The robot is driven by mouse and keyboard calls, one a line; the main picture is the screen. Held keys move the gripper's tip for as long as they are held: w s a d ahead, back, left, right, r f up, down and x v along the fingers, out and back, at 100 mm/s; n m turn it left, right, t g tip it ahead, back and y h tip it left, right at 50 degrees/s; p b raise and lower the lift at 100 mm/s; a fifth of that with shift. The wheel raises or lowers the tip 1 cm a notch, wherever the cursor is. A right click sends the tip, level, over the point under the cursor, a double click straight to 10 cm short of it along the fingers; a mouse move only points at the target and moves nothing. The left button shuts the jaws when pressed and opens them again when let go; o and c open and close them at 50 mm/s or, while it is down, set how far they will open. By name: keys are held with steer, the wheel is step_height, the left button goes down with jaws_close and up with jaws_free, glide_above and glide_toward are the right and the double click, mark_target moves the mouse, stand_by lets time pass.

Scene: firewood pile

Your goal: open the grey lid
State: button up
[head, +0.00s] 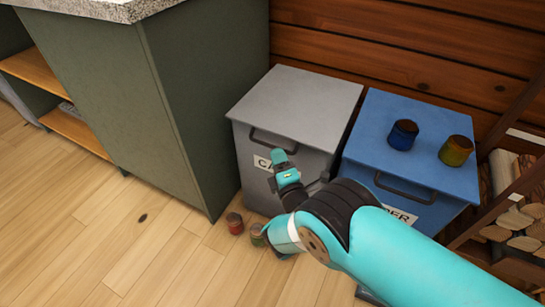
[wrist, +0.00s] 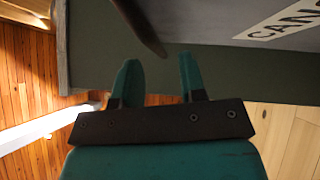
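The grey lid (head: 300,100) lies flat and closed on the grey bin (head: 250,185) in the head view. A dark bar handle (head: 268,143) runs along its front edge, above a white label partly hidden by my gripper. My gripper (head: 281,162) is in front of the bin, just below the handle. In the wrist view my gripper (wrist: 160,76) has its two teal fingers apart with nothing between them. The dark handle (wrist: 140,27) shows beyond the fingertips, and the label (wrist: 287,18) reading CANS is at the upper right. Contact with the handle cannot be seen.
The blue bin (head: 373,125) stands close on the right, with a blue can (head: 403,135) and a yellow-green can (head: 456,151) on its lid. A green cabinet (head: 200,100) is left; firewood (head: 525,222) is right.

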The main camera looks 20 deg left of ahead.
steer(key=shift+b+x, duration=0.5)
steer(key=shift+x, duration=1.5)
steer(key=shift+r, duration=0.15)
jaws_close()
steer(key=shift+a, duration=0.1)
